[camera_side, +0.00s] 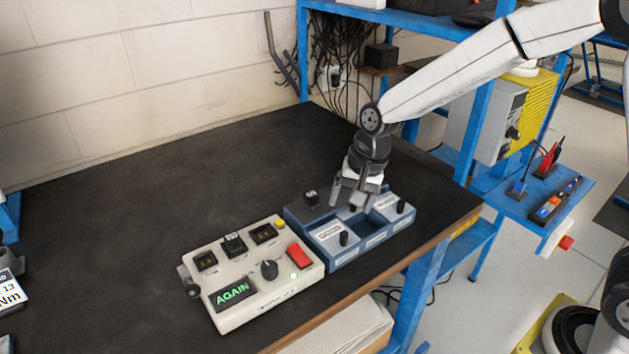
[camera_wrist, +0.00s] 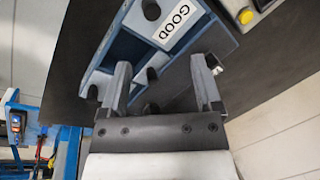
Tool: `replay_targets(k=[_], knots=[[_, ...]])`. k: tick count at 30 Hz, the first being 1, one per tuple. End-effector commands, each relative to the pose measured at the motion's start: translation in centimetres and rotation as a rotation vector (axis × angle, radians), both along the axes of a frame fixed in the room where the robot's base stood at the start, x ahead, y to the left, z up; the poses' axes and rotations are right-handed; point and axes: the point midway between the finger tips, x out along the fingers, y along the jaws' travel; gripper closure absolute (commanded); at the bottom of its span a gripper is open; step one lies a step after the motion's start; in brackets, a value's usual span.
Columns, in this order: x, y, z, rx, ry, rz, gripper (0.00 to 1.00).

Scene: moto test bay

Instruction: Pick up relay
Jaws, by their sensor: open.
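Small black blocks that look like relays show in the side view. One block (camera_side: 233,243) is seated on top of the cream tester, and another (camera_side: 311,197) stands at the back left of the blue tray (camera_side: 345,257). My gripper (camera_side: 350,204) is open, pointing down over the back middle of the tray.
The cream tester (camera_side: 255,308) stands left of the tray; its display reads AGAIN. It has a red switch (camera_side: 300,256) and a yellow button (camera_side: 280,222). Blue shelf posts (camera_side: 302,50) rise at the back.

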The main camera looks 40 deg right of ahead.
Motion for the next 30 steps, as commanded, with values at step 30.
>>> replay_targets(k=[30], knots=[[10.5, 17.5, 1.5, 0.304, 0.371, -0.782, 0.18]])
